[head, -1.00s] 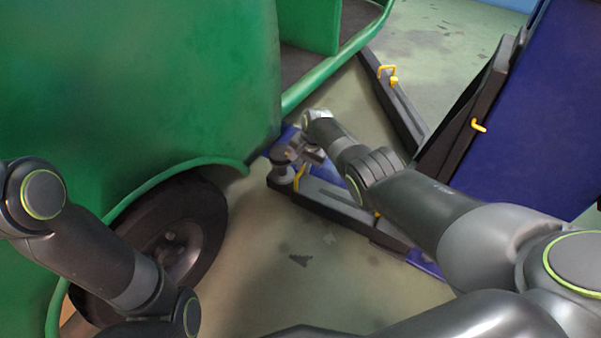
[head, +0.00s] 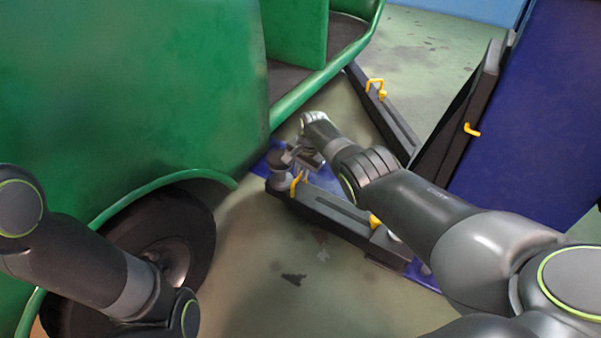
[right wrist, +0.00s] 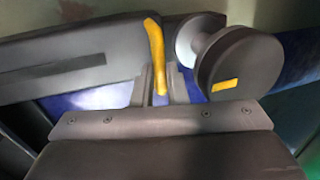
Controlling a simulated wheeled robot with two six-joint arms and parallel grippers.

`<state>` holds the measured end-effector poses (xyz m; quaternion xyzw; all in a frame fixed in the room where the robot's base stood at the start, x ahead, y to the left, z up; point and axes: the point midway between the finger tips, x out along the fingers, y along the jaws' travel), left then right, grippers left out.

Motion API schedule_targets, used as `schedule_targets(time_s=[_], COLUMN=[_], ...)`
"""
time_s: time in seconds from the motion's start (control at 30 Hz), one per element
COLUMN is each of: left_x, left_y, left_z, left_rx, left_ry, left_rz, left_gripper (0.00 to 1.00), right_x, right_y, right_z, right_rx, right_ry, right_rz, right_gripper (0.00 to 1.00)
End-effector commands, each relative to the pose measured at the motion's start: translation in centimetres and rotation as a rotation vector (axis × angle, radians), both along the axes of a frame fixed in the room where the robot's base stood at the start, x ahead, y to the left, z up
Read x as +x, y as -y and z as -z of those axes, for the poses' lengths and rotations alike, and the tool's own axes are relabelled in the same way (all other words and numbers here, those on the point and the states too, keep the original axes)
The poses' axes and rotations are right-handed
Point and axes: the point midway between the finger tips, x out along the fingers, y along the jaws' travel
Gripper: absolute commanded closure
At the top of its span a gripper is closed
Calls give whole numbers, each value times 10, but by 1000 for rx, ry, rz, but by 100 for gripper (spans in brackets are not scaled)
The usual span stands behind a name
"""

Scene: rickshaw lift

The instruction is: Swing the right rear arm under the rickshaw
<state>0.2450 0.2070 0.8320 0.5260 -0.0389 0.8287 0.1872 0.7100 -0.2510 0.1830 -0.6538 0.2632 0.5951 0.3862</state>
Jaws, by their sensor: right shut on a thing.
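The right rear arm (head: 335,215) is a dark lift arm low over the floor, with a round pad (head: 278,175) at its far end. Its yellow handle (head: 297,183) stands up beside the pad. My right gripper (head: 303,165) is shut on this handle; the right wrist view shows the yellow handle (right wrist: 153,45) between its fingers (right wrist: 160,88). The green rickshaw (head: 130,90) stands at the left, its dark wheel (head: 190,228) in front of the pad. The pad is near the body's lower edge; whether it is underneath is unclear. My left gripper is out of view.
Another dark lift arm (head: 395,125) with a yellow handle (head: 375,86) reaches toward the rickshaw farther back. A blue lift post (head: 530,120) stands at the right. Bare floor (head: 300,275) lies in front of the held arm.

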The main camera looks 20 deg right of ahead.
Motion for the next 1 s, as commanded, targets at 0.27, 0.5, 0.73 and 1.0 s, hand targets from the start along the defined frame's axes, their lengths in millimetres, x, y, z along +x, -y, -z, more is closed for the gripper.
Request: schedule_targets(time_s=[0.27,0.5,0.73,1.0], left_x=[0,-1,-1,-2], left_y=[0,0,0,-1], left_z=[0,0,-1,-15], left_rx=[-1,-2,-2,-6], left_ry=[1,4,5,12], left_rz=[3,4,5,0], left_gripper=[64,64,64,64], right_x=[5,4,3,1], right_y=[7,6,4,5], right_z=[-4,-3,-2,-17], right_rx=[-10,-8,-6,-5], right_ry=[20,16,11,11], right_rz=[10,8,5,5], right_gripper=[100,66,66,66])
